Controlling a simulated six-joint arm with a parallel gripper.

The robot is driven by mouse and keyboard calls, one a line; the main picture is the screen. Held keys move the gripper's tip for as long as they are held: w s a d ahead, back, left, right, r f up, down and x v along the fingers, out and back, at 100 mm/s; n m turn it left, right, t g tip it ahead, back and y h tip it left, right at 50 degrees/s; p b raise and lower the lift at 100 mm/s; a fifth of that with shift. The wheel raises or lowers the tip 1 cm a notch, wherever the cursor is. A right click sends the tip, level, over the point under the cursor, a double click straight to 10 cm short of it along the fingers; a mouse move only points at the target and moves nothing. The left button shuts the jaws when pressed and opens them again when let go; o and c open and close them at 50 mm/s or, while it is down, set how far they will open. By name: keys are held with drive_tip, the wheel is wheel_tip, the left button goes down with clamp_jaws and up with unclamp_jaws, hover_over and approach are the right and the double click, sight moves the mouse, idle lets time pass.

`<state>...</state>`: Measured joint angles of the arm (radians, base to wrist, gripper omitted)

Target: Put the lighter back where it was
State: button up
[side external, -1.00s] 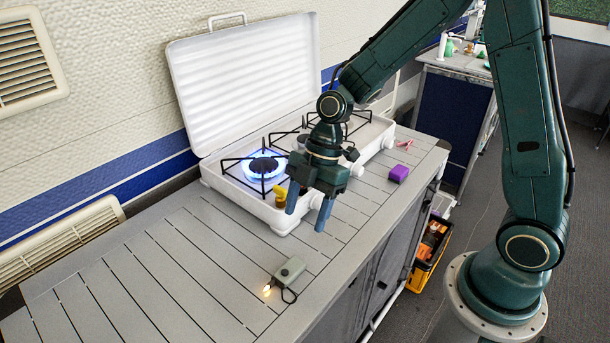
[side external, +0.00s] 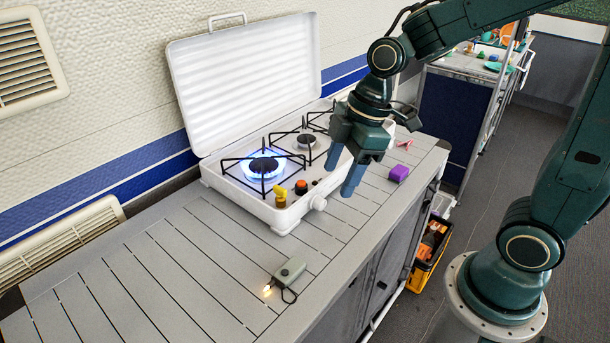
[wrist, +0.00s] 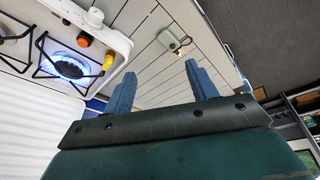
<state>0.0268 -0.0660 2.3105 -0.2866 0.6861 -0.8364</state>
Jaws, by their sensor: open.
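I cannot tell for certain which thing is the lighter. A small grey box (side external: 290,269) with a glowing orange tip and a dark cord loop lies on the slatted counter in front of the stove; it also shows in the wrist view (wrist: 169,39). A purple block (side external: 398,173) and a small pinkish-red item (side external: 404,143) lie on the counter right of the stove. My gripper (side external: 340,181) is open and empty, raised above the counter at the stove's front right. In the wrist view its blue fingers (wrist: 160,72) are apart with nothing between them.
The white stove (side external: 262,207) has its lid up and a blue flame (side external: 263,167) on the left burner. A yellow piece (side external: 280,195) and an orange-red knob (side external: 301,187) are on its front. The counter (side external: 180,270) is mostly clear at the left. A yellow-black crate (side external: 428,260) stands on the floor.

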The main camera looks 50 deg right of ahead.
drive_tip(key=s+d+r+m+t+h, duration=0.1)
drive_tip(key=s+d+r+m, duration=0.1)
drive_tip(key=s+r+m, duration=0.2)
drive_tip(key=s+d+r+m+t+h, duration=0.1)
drive_tip(key=s+d+r+m+t, duration=0.1)
drive_tip(key=s+m, duration=0.5)
drive_tip(key=shift+s+d+r+m+h, duration=0.3)
drive_tip(key=shift+s+d+r, duration=0.35)
drive_tip(key=shift+s+r, duration=0.25)
drive_tip(key=shift+w, duration=0.15)
